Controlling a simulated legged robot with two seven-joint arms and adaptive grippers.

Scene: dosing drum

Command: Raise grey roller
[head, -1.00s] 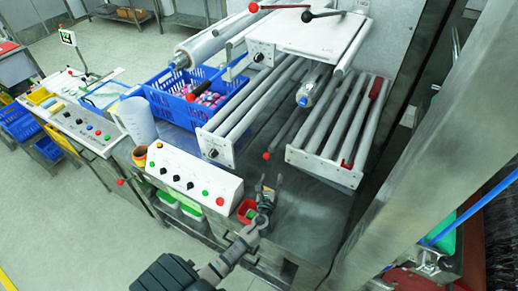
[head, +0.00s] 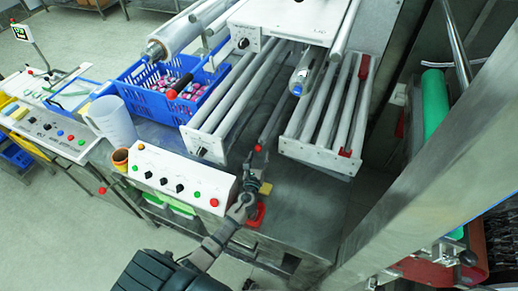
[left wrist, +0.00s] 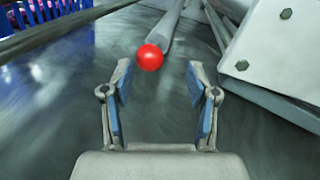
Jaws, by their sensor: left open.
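A dark grey bar (head: 270,126) with a red ball knob (head: 258,148) on its near end lies low between the two roller racks. In the left wrist view the red knob (left wrist: 150,57) is just ahead of the fingertips, with the grey bar (left wrist: 176,22) running away behind it. My left gripper (head: 255,162) is just short of the knob, open and empty. In the left wrist view its blue-padded fingers (left wrist: 158,85) are spread to either side of the knob's line. Several grey rollers (head: 225,108) fill the left rack. My right gripper is out of view.
The right rack's white side plate (head: 318,157) stands close to the right of the knob. A control box (head: 180,177) with buttons is to the left. A blue crate (head: 150,99) stands behind it. The metal deck (head: 295,205) at right is clear.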

